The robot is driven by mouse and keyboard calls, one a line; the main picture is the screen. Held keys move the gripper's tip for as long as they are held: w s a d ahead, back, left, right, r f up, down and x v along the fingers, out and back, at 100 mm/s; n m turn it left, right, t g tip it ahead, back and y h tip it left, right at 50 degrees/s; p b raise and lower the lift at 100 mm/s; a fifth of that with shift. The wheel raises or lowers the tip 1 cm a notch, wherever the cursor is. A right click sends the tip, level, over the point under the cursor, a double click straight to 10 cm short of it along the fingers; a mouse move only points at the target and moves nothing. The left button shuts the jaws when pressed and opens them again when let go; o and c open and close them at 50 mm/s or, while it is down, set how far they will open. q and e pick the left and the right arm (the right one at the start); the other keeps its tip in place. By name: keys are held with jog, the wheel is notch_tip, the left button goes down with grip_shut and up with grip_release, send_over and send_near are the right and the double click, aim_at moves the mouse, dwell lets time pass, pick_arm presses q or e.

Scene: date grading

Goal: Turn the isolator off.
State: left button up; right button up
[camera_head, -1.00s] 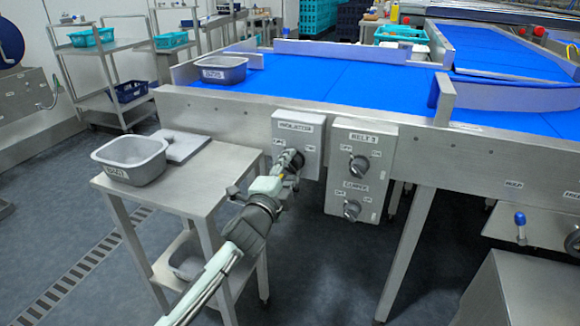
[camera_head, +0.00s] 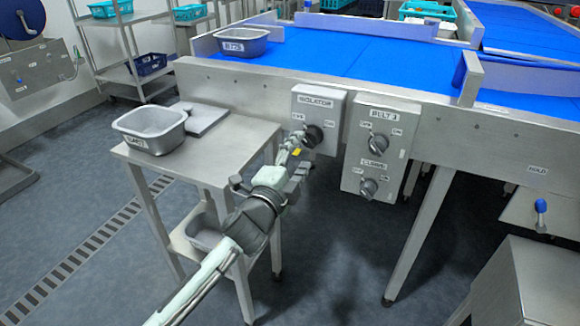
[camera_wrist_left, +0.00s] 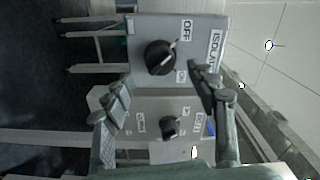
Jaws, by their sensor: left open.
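The grey isolator box (camera_head: 333,106) is on the front of the belt frame, with a dark round knob (camera_head: 314,136) below its ISOLATOR label. In the left wrist view the knob (camera_wrist_left: 160,57) shows sideways, and its pale pointer mark lies toward the OFF label (camera_wrist_left: 187,30). The ON label (camera_wrist_left: 179,76) is partly visible there. My left gripper (camera_head: 295,155) is just in front of and below the knob. In the wrist view its fingers (camera_wrist_left: 160,92) are spread apart with nothing between them. Whether a fingertip touches the box is unclear. My right gripper is out of view.
A second box (camera_head: 400,125) with BELT 3 and lower knobs is close on the right. A steel side table (camera_head: 225,165) with a grey tub (camera_head: 150,142) stands left. The blue belt (camera_head: 350,60) lies above. Open floor lies below the boxes.

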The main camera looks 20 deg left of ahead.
pick_arm(q)
jog(key=s, duration=0.6)
jog(key=shift+s+a, duration=0.15)
